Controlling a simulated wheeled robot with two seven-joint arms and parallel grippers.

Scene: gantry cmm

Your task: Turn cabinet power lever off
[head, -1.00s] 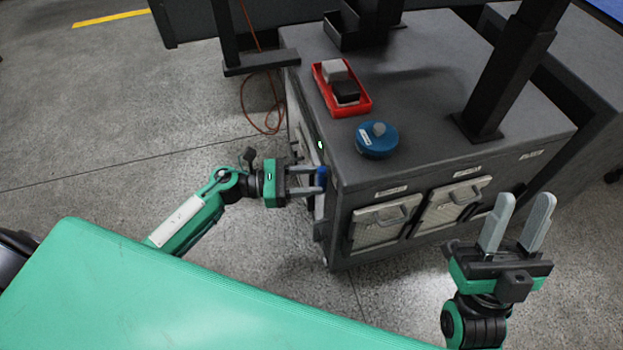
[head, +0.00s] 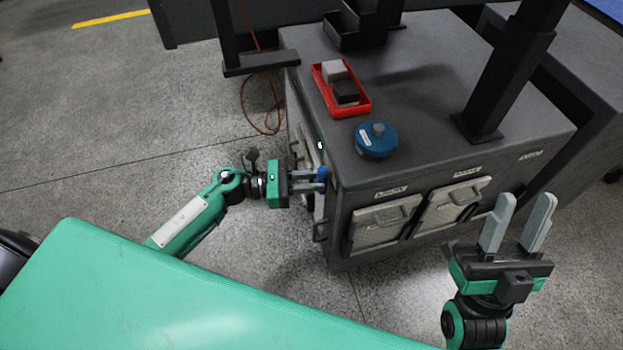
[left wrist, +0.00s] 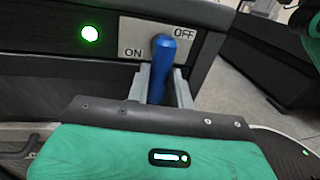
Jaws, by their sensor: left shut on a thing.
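The blue power lever (left wrist: 160,65) stands out from a light plate (left wrist: 135,40) marked ON at left and OFF at right, in the left wrist view. The lever's top leans slightly toward the right. My left gripper (left wrist: 160,82) is shut on the lever, with one finger on each side. In the head view the left gripper (head: 310,180) is at the cabinet's left side, and the lever (head: 323,175) shows blue at its fingertips. A green light (left wrist: 90,34) glows left of the plate. My right gripper (head: 517,225) is open and empty, in front of the cabinet.
The dark cabinet (head: 440,120) carries a red tray (head: 322,90) with a grey and a black block, and a round blue object (head: 376,141). Handled drawers (head: 385,222) face the front. An orange cable (head: 244,105) lies at left.

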